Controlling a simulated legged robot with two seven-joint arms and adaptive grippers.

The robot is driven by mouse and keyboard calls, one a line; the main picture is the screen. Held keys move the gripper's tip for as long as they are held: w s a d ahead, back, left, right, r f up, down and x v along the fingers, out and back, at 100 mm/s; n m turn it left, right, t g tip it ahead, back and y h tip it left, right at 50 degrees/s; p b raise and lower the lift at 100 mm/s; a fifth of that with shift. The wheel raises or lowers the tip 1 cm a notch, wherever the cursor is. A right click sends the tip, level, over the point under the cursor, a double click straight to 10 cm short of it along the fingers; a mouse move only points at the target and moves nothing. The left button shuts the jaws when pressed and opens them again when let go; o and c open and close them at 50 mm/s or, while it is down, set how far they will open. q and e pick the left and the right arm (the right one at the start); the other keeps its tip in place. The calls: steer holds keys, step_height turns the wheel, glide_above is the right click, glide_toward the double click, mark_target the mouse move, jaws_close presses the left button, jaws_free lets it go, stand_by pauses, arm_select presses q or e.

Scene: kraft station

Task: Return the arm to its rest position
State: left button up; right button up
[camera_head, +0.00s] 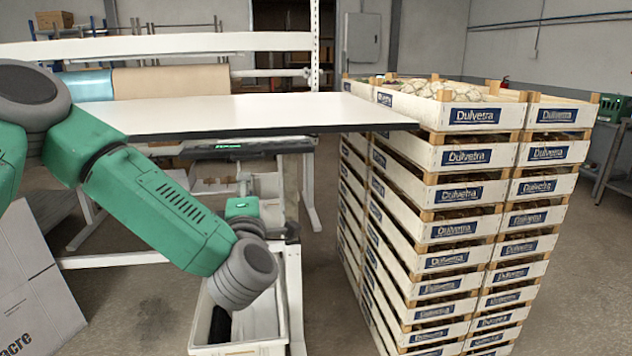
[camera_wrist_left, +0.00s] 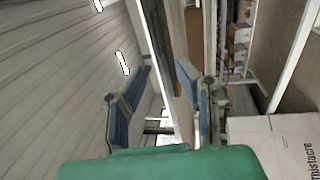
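My left arm comes in from the left in the head view, its green forearm sloping down to a grey wrist joint. My left gripper (camera_head: 243,184) shows small beyond that joint, in front of the white table (camera_head: 215,112) and below its top. In the left wrist view my left gripper (camera_wrist_left: 166,100) has its two blue-padded fingers well apart, with nothing held between them. My right arm and gripper are not in view.
Stacked white crates (camera_head: 460,210) labelled Dulvetra stand close to the table's right end. A white bin (camera_head: 240,349) is on the floor below my wrist. A cardboard box (camera_head: 35,290) stands at lower left and shows in the wrist view (camera_wrist_left: 270,145). Floor between is clear.

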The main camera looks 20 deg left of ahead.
arm_select(q)
steer(key=s+d+f+m+g+h, duration=0.1)
steer(key=d+f+m+h, duration=0.3)
steer(key=f, duration=0.3)
steer(key=s+d+f+m+h, duration=0.1)
steer(key=d+f+m+h, duration=0.25)
steer(key=f+m, duration=0.2)
steer(key=s+d+f+m+g+h, duration=0.25)
steer(key=s+f+m, duration=0.2)
steer(key=f, duration=0.35)
steer(key=s+d+f+m+g+h, duration=0.1)
steer(key=s+d+f+m+g, duration=0.15)
steer(key=s+f, duration=0.45)
steer(key=s+a+f+m+g, duration=0.3)
steer(key=s+f+m+g, duration=0.1)
steer(key=s, duration=0.7)
steer(key=s+a+f+m+g, duration=0.2)
steer(key=s+f+m+g, duration=0.2)
steer(key=s+f, duration=0.5)
steer(key=s+g, duration=0.1)
steer(key=g, duration=0.1)
steer(key=shift+s+a+g+y, duration=0.3)
steer(key=shift+s+a, duration=0.1)
steer(key=shift+w, duration=0.15)
